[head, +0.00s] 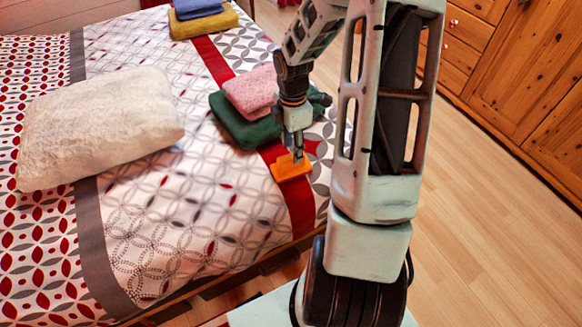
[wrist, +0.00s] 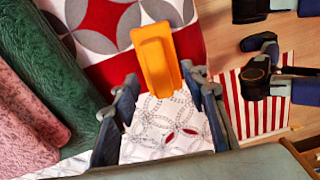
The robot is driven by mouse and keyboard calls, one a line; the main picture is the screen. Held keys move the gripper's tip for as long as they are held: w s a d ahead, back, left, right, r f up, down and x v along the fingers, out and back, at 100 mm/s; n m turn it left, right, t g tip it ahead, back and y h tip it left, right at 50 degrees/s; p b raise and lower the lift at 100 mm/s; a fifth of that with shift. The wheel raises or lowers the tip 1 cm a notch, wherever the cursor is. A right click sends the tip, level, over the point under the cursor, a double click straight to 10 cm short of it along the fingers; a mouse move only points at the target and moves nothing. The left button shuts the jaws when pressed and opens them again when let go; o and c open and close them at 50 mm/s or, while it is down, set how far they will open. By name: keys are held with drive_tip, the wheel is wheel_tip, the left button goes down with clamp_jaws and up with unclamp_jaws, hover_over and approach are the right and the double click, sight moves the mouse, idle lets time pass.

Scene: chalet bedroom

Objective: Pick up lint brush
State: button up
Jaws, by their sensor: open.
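The lint brush is the orange item (head: 291,168) lying on the bed's red stripe near the bed's edge. It also shows in the wrist view as an orange block (wrist: 157,58), lying lengthwise just past and partly between my fingertips. My gripper (head: 298,152) points down right over the brush in the head view and hides a little of it. In the wrist view my gripper (wrist: 162,84) is open, with one finger to each side of the brush's near end. I cannot tell whether the fingers touch it.
A green folded towel (head: 243,125) with a pink one (head: 250,91) on top lies close behind my gripper. A white pillow (head: 97,127) lies left on the bed. Yellow (head: 204,23) and blue towels are at the back. A wooden cabinet (head: 530,75) stands right, beyond open floor.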

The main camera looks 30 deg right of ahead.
sight(291, 156)
wheel_tip(291, 156, down, 5)
drive_tip(key=shift+w+a+f+b, duration=0.1)
drive_tip(key=shift+w+a+b, duration=0.05)
drive_tip(key=shift+b, duration=0.65)
drive_tip(key=shift+c, duration=0.6)
clamp_jaws()
